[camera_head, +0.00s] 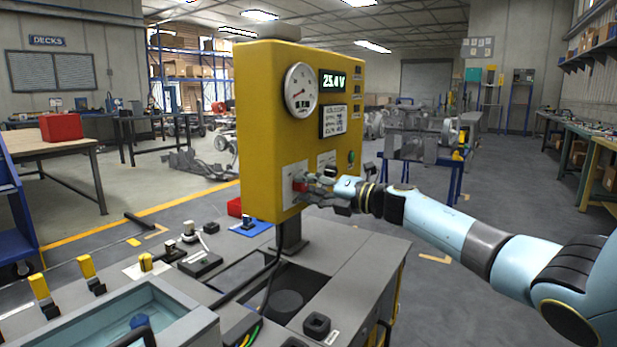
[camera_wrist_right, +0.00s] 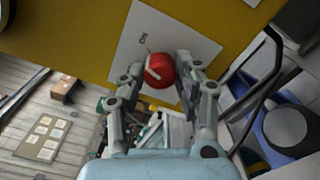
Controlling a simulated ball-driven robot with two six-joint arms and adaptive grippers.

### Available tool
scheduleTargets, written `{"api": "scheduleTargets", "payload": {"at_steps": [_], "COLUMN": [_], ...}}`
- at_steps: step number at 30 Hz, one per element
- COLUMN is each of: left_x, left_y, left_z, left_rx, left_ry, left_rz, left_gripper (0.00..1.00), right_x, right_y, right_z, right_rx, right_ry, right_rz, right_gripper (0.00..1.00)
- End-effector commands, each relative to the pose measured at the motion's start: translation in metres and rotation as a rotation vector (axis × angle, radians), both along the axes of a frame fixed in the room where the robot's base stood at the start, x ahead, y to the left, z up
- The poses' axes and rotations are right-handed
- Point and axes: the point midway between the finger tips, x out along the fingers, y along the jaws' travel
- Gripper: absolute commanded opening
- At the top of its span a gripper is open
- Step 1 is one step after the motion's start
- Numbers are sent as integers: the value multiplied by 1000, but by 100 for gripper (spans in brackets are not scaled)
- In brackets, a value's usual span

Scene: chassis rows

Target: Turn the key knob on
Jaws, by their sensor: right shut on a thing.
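The key knob (camera_head: 299,187) is a red round knob on a white plate (camera_head: 290,199), low on the front of the yellow control box (camera_head: 262,130). My right gripper (camera_head: 311,186) reaches it from the right. In the right wrist view the red knob (camera_wrist_right: 161,70) has a white bar on its face. A small dark mark is printed on the white plate (camera_wrist_right: 190,45) near it. The fingers of my right gripper (camera_wrist_right: 160,66) lie on both sides of the knob, shut on it. My left gripper is not in view.
The box carries a round gauge (camera_head: 300,90), a display (camera_head: 333,81) reading about 25.4 V and a green button (camera_head: 351,157). It stands on a post above a grey bench (camera_head: 350,262). A black cable (camera_head: 270,272) hangs below. The floor to the right is open.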

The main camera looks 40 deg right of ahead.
Motion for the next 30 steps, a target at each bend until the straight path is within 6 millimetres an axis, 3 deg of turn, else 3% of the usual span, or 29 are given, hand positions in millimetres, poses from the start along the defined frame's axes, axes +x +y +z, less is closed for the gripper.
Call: {"api": "scheduleTargets", "payload": {"at_steps": [12,29,30], "left_x": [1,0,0], "left_y": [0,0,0], "left_z": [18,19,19], "left_rx": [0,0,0], "left_ry": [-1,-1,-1], "left_rz": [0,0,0], "left_gripper": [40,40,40], "right_x": [0,0,0], "right_y": [-1,-1,-1], "right_z": [1,-1,-1], "right_rx": [176,200,200], "right_ry": [73,84,84], "right_rz": [-2,-3,-3], "right_gripper": [0,0,37]}}
